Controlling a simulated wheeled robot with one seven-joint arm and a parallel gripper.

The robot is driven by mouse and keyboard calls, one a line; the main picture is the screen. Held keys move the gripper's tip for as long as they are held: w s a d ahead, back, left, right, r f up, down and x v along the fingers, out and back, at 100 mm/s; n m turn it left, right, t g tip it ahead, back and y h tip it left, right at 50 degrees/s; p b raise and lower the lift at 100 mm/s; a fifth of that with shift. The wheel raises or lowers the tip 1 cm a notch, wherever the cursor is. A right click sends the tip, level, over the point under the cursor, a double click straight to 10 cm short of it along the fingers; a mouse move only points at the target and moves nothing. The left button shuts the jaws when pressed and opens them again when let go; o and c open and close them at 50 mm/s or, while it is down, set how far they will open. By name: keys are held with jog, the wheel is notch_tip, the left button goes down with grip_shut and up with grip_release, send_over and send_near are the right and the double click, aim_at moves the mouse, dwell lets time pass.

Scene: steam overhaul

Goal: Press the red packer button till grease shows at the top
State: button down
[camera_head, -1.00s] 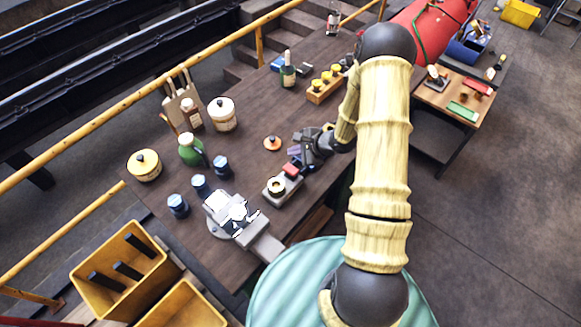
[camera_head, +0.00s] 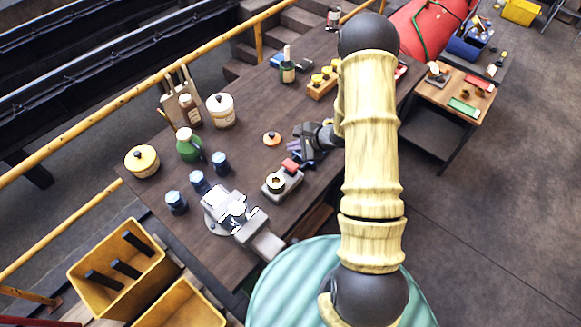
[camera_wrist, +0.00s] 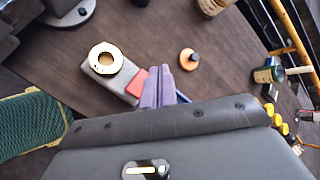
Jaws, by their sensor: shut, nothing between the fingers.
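The bearing packer is a grey block (camera_head: 284,186) on the wooden bench, with a round brass-rimmed bearing (camera_head: 275,183) at one end and a red button (camera_head: 290,165) at the other. In the wrist view the red button (camera_wrist: 138,80) and the brass ring (camera_wrist: 105,59) are plain; the ring's centre looks pale, and I cannot tell whether grease shows there. My gripper (camera_head: 298,157) is shut and empty, right beside the button. In the wrist view its purple fingers (camera_wrist: 159,88) partly overlap the button's edge; I cannot tell whether they touch it.
A vise (camera_head: 233,215) stands to the left of the packer. A small orange lidded item (camera_head: 271,139) lies behind. Blue jars (camera_head: 198,182), a green can (camera_head: 190,147) and cream pots (camera_head: 221,110) stand farther left. A wooden rack (camera_head: 322,84) stands beyond my gripper.

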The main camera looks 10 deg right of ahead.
jog(key=b, duration=0.4)
send_over(290, 164)
jog(key=d, duration=0.1)
jog(key=f, duration=0.4)
jog(key=shift+s+f, duration=0.2)
jog(key=shift+s, duration=0.2)
jog(key=shift+f+b, duration=0.35)
jog(key=shift+f, duration=0.75)
jog(key=shift+f, duration=0.15)
jog(key=shift+f, duration=0.3)
jog(key=shift+f, duration=1.05)
dwell(1.7)
jog(key=shift+r+p, duration=1.45)
jog(key=shift+r, duration=0.1)
notch_tip(290, 164, up, 5)
jog(key=p, duration=0.5)
jog(key=shift+p, duration=0.35)
